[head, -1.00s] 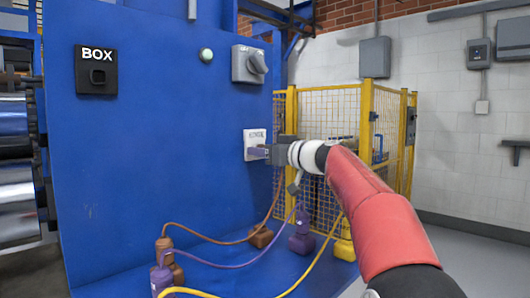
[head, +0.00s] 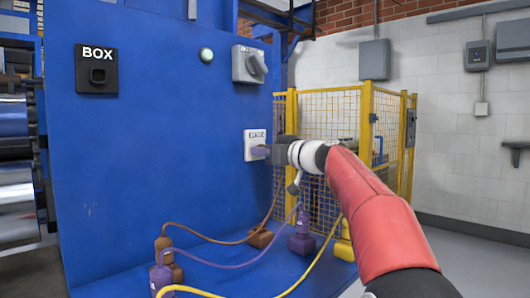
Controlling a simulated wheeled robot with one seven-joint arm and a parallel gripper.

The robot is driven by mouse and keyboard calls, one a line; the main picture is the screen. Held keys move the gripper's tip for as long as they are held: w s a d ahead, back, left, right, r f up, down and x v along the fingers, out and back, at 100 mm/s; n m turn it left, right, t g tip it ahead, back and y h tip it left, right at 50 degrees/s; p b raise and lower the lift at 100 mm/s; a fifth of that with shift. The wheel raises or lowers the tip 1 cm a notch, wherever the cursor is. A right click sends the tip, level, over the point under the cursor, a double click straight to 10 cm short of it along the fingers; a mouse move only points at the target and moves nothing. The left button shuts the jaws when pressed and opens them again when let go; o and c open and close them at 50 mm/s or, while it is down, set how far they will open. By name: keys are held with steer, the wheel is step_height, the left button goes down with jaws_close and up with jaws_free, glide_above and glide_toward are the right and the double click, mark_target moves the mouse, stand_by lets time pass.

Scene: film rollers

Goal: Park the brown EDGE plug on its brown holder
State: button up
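My gripper (head: 268,150) is at the white socket plate (head: 251,145) on the blue panel, pointing left at it. A small dull, purplish-brown piece (head: 258,151) shows between the gripper and the plate; it may be the EDGE plug, but its colour and the finger gap are too small to tell. The plate's label is unreadable. A brown cable (head: 274,205) rises from the blue ledge towards the gripper, and its upper end is hidden. A low brown block (head: 261,238), which looks like the brown holder, stands on the ledge below, with no tall plug visible on it.
A purple block (head: 302,236) and a yellow block (head: 345,240) stand right of the brown one. Purple and yellow cables (head: 322,262) cross the ledge. Brown (head: 163,246) and purple (head: 160,277) connectors stand at left. A yellow mesh fence (head: 330,105) stands behind my arm.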

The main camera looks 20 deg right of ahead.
jaws_close()
steer(key=shift+f, duration=0.1)
steer(key=b+v, duration=0.4)
steer(key=v, duration=0.2)
stand_by(0.9)
